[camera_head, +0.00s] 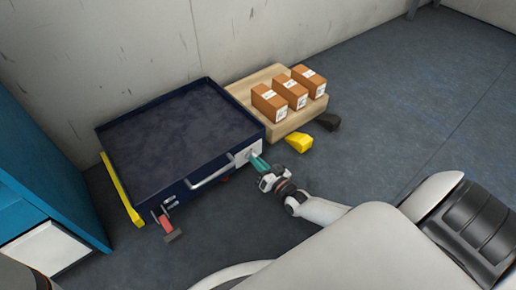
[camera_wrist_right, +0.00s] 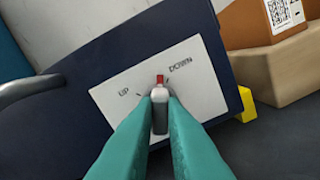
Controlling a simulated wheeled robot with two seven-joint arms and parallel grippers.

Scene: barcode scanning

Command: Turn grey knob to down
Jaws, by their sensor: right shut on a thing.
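The grey knob (camera_wrist_right: 160,112) sits on a white panel (camera_wrist_right: 108,97) marked UP and DOWN, on the end of a dark blue cart (camera_head: 117,130). The knob has a red tip that points between the two words, closer to DOWN. My right gripper (camera_wrist_right: 160,95) is shut on the knob, with one teal finger on each side. In the head view my right gripper (camera_head: 258,161) reaches the white panel (camera_head: 247,152), and the knob is hidden there. My left gripper is not in view.
A wooden pallet (camera_head: 240,88) with three brown boxes (camera_head: 290,92) stands right of the cart, by the wall. Yellow (camera_head: 299,143) and black (camera_head: 327,122) pieces stick out near it. A blue cabinet (camera_head: 45,190) stands at the left. The floor at right is clear.

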